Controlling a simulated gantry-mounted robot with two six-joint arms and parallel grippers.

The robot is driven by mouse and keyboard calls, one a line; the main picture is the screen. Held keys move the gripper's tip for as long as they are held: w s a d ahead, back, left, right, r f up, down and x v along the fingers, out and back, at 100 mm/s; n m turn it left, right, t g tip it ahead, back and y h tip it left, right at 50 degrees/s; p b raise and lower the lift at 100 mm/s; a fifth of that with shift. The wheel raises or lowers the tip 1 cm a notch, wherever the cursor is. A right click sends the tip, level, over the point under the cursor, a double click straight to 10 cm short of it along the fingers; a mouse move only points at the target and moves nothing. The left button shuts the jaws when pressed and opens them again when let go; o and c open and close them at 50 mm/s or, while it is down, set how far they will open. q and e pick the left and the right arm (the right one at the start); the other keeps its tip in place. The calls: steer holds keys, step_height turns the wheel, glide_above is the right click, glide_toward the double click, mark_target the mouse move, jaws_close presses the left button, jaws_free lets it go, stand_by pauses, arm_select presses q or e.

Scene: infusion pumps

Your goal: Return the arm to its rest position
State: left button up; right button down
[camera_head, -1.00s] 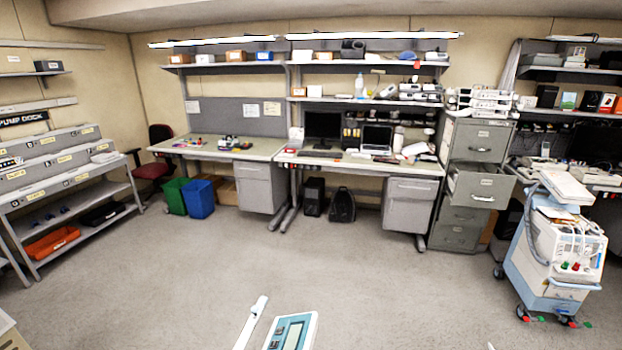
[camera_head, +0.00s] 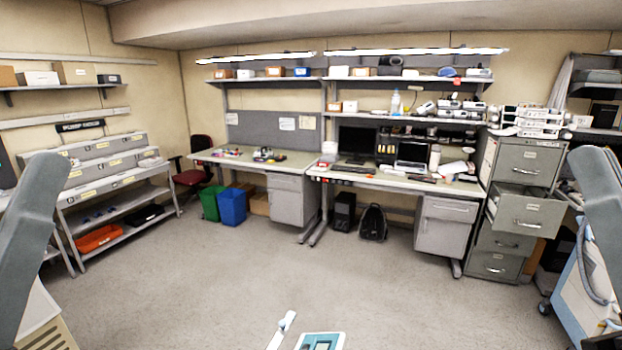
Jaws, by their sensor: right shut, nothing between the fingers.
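My right arm (camera_head: 606,225) rises grey at the right edge. Its gripper is shut and empty; I cannot make out separate fingertips. My left arm (camera_head: 28,235) rises at the left edge in a near mirror pose, and its gripper is not in view. Neither arm is seen touching anything. A device with a teal-edged panel (camera_head: 321,341), cut off by the bottom edge, shows low in the middle. A white rod-like part (camera_head: 281,330) lies just to its left.
A grey filing cabinet (camera_head: 528,160) has a drawer pulled out. A blue-and-white cart (camera_head: 580,310) is partly behind my right arm. The pump dock rack (camera_head: 115,180) stands left. Workbenches (camera_head: 330,172) line the back, with green and blue bins (camera_head: 232,207). The middle floor is clear.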

step_height(320, 180, up, 21)
steer(key=s+n+y+p, duration=0.1)
steer(key=n+p, duration=0.2)
steer(key=p, duration=1.8)
steer(key=shift+s+a+r+y, duration=0.2)
steer(key=shift+s+a+y, duration=0.1)
steer(key=shift+s+a, duration=0.1)
